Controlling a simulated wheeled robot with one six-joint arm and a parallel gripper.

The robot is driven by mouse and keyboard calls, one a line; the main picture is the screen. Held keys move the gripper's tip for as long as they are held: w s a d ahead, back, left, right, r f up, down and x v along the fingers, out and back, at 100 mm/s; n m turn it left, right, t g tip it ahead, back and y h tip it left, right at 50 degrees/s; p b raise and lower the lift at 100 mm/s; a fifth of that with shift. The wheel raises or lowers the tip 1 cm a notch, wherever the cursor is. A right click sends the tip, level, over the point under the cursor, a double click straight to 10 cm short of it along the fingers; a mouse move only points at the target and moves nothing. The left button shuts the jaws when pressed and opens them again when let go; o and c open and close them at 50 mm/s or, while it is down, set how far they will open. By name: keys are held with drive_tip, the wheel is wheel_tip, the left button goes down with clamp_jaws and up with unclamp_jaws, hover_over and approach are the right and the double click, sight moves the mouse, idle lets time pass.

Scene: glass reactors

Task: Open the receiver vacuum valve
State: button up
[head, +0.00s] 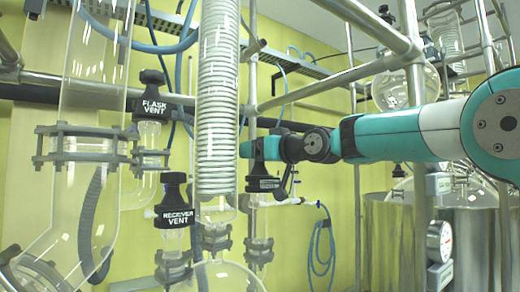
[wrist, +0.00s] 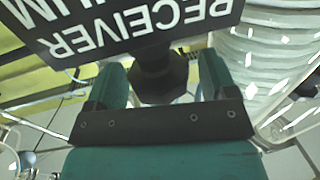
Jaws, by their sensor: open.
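The receiver vacuum valve has a dark faceted knob (wrist: 160,82) and a black label plate (wrist: 130,28) with white letters, upside down and partly cut off in the wrist view. In the head view the valve's black label (head: 263,184) is seen below my gripper (head: 258,149). My gripper, with two teal fingers, is also in the wrist view (wrist: 162,72). It is open, one finger on each side of the knob. A gap shows beside the knob, so it is not clamped. The valve's turn position cannot be told.
The receiver vent valve (head: 174,205) and flask vent valve (head: 152,105) stand to the left. A glass coil condenser (head: 217,100) stands close to my gripper. Metal frame bars (head: 335,85) and a steel vessel (head: 390,235) are to the right.

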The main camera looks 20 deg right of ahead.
drive_tip(key=c, duration=0.9)
drive_tip(key=shift+d+y, duration=0.1)
drive_tip(key=shift+y, duration=0.2)
drive_tip(key=shift+n+g+y+p, duration=0.4)
drive_tip(key=shift+n+g+y, duration=0.5)
drive_tip(key=shift+n+y, duration=0.2)
drive_tip(key=n+g+y+p, duration=0.2)
drive_tip(key=shift+w+r+y, duration=0.1)
drive_tip(key=shift+r+y, duration=0.1)
drive_tip(key=shift+y, duration=0.1)
drive_tip(key=n+g+y+p, duration=0.2)
drive_tip(key=g+p, duration=0.1)
drive_tip(key=p, duration=0.1)
drive_tip(key=shift+n+g, duration=0.3)
drive_tip(key=shift+g, duration=0.1)
drive_tip(key=shift+n+g+y+p, duration=0.4)
drive_tip(key=shift+p, duration=0.15)
drive_tip(key=shift+f+g, duration=0.15)
drive_tip(key=shift+g, duration=0.15)
